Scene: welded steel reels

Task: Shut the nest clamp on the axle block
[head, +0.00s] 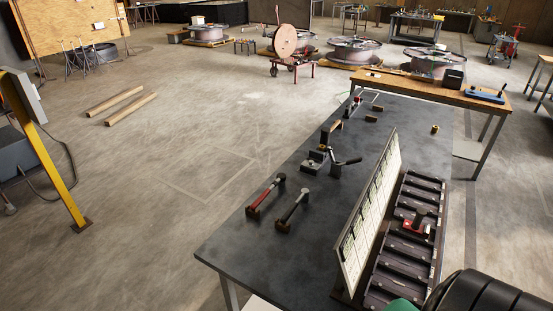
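On the dark workbench (245,245) a small grey metal block (312,163) sits near the left edge. Beside it on the right stands a dark upright fixture (335,166), with a black handle (350,161) sticking out to the right. These look like the axle block and nest clamp, but they are too small to tell which part is which or whether the clamp is open. Another dark piece with an orange-brown part (331,131) stands just behind. Neither of my grippers is in view.
An upright panel (368,213) and a black compartment tray (400,250) holding a red item (416,226) occupy the bench's right side. A wooden table (420,88) stands behind.

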